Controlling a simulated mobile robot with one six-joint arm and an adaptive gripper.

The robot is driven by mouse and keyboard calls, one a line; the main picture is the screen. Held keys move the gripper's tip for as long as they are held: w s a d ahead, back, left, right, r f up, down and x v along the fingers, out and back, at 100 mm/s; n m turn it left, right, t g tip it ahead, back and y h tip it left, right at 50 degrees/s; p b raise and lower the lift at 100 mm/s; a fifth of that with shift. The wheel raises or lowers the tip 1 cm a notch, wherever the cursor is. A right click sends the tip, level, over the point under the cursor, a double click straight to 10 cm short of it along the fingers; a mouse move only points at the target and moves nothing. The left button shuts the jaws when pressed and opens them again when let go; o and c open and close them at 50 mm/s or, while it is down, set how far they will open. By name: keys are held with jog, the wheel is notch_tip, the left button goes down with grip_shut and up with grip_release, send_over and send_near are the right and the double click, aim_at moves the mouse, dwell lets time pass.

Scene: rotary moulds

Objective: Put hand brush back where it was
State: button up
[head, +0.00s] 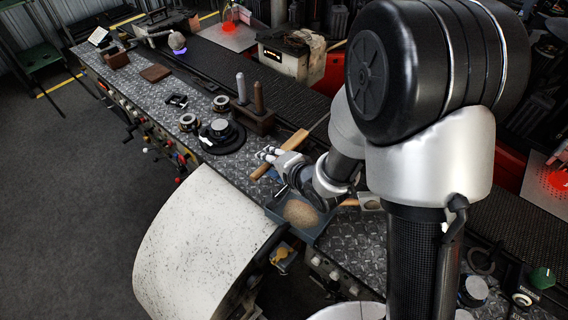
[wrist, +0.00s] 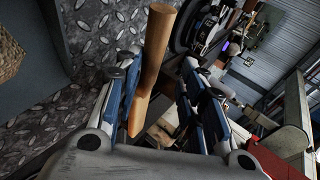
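A wooden piece, likely the hand brush (head: 294,142), lies slanted over the diamond-plate bench just beyond the blue-grey tray. My gripper (head: 268,153) is low over the bench, at this wooden piece. In the wrist view a tapered wooden handle (wrist: 153,65) runs lengthwise between the two fingers of my gripper (wrist: 158,62). The handle is nearer the left finger, and a gap shows between it and the right finger. The gripper looks open. I cannot make out bristles in either view.
The tray (head: 275,211) with brown granular material lies beside my wrist. A wooden block with two upright pegs (head: 252,120) and a round black part (head: 222,136) stand farther along the bench. A large pale drum (head: 205,240) is in front. A mesh belt runs behind.

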jog(key=p+v, duration=0.7)
jog(key=p, duration=0.2)
jog(key=shift+r, duration=0.3)
jog(key=shift+r+p, duration=0.1)
jog(key=shift+p, duration=0.85)
jog(key=p, duration=0.3)
jog(key=s+d+p, duration=0.1)
jog(key=p, duration=0.3)
jog(key=shift+s+d+r, duration=0.1)
jog(key=shift+s+r, duration=0.2)
jog(key=shift+r, duration=0.05)
